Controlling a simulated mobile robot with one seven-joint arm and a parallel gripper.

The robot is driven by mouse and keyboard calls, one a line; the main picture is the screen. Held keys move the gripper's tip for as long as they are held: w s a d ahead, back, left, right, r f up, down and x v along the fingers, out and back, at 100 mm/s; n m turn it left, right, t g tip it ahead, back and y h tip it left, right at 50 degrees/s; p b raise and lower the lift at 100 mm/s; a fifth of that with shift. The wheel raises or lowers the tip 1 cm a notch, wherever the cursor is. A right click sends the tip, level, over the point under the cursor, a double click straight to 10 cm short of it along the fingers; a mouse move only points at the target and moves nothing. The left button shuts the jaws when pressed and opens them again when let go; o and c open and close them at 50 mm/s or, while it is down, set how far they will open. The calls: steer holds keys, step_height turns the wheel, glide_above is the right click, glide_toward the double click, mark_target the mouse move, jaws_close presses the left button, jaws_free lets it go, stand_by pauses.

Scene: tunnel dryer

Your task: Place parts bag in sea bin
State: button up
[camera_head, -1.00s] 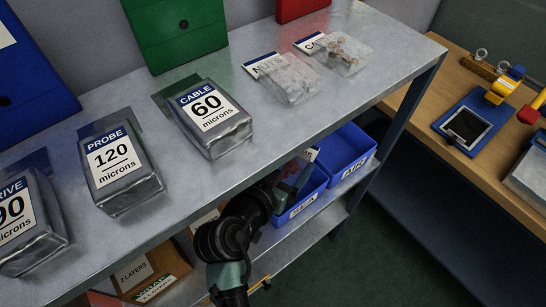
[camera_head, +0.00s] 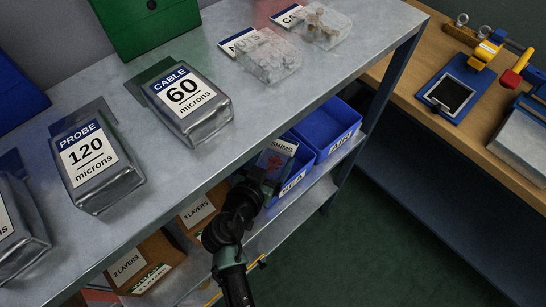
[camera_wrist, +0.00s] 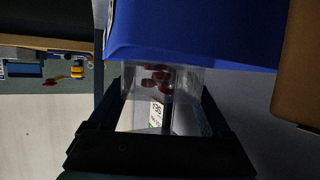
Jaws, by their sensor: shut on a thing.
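My gripper (camera_head: 258,184) is shut on a clear parts bag (camera_head: 273,161) with a header card reading SHIMS. In the wrist view my gripper (camera_wrist: 163,98) has the clear bag (camera_wrist: 180,80) between its fingers, with dark red pieces and a white label showing. The sea bin (camera_head: 294,182), a blue open bin with a label partly reading SEA, stands on the lower shelf. The bag is at the sea bin's left side and overlaps it in the head view. Whether it is over the opening or touching the wall, I cannot tell. A blue bin wall (camera_wrist: 190,35) is close beyond the bag.
A second blue bin (camera_head: 330,127), apparently AIR, stands just behind. The metal upper shelf (camera_head: 215,150) overhangs the lower shelf closely. Brown cartons (camera_head: 150,262) stand to the left. Bagged cable and probe parts lie on top. Floor on the right is clear.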

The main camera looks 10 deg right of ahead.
steer(key=shift+f+b, duration=0.3)
steer(key=shift+b, duration=0.2)
steer(key=shift+f+b, duration=0.3)
steer(key=shift+b, duration=0.05)
steer(key=o, duration=1.5)
steer(key=shift+r, duration=0.1)
